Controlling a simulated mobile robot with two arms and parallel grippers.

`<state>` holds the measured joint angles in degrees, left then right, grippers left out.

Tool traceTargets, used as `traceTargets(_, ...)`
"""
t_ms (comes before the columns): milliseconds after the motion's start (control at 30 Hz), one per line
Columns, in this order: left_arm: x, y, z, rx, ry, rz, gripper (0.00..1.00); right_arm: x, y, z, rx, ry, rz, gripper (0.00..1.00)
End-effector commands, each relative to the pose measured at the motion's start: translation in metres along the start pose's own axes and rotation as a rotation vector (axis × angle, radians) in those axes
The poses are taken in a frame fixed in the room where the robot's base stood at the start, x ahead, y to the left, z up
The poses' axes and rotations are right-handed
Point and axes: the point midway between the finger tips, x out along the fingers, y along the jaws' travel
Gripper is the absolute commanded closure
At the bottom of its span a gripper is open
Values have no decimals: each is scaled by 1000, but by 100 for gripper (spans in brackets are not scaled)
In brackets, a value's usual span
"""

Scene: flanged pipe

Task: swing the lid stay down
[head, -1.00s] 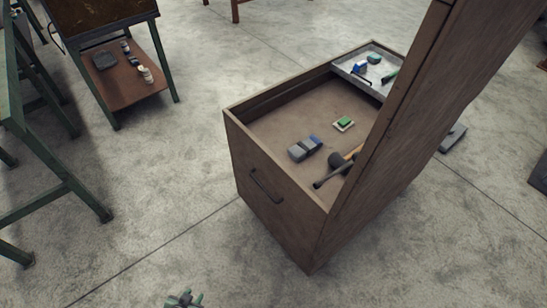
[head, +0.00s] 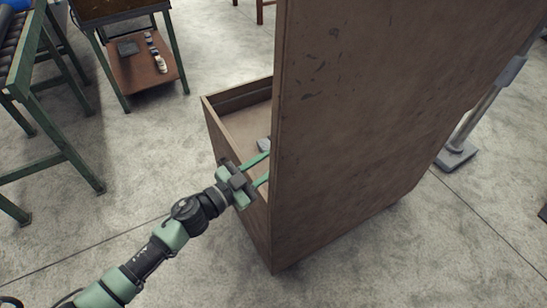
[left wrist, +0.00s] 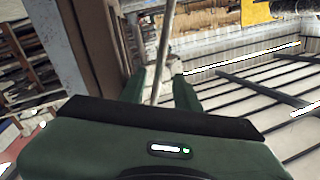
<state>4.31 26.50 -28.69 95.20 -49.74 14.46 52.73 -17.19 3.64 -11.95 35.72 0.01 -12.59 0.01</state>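The wooden chest (head: 262,222) stands open, with its large brown lid (head: 380,120) raised and filling the middle and right of the head view. My left gripper (head: 266,170) reaches over the chest's near side at the lid's edge, with its green fingers apart and their tips partly hidden behind the lid. In the left wrist view, a thin metal rod (left wrist: 165,40), apparently the lid stay, runs down between the open fingers (left wrist: 161,88). I cannot tell whether it touches either finger. The lid hides the stay in the head view. My right gripper is not in view.
A grey block (head: 264,144) shows inside the chest; the lid hides most of the interior. A green-legged table with a low shelf (head: 140,85) stands at the back left, and a green-framed bench (head: 45,155) at the left. A metal post on a foot (head: 456,155) stands right of the lid.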

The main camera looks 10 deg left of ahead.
Motion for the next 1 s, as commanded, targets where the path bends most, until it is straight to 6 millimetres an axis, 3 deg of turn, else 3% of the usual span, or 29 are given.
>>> traceTargets(200, 21, 0, 0, 0, 0, -1, 68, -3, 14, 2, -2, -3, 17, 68)
traceTargets(467, 23, 0, 1, 1, -1, -1, 68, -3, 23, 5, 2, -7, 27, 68)
traceTargets(500, 23, 0, 1, 1, -1, -1, 71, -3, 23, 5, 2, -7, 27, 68)
traceTargets(600, 23, 0, 1, 0, -1, -1, 99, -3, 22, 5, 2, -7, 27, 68)
traceTargets(1000, 23, 0, 1, 0, -1, -1, 100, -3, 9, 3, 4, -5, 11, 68)
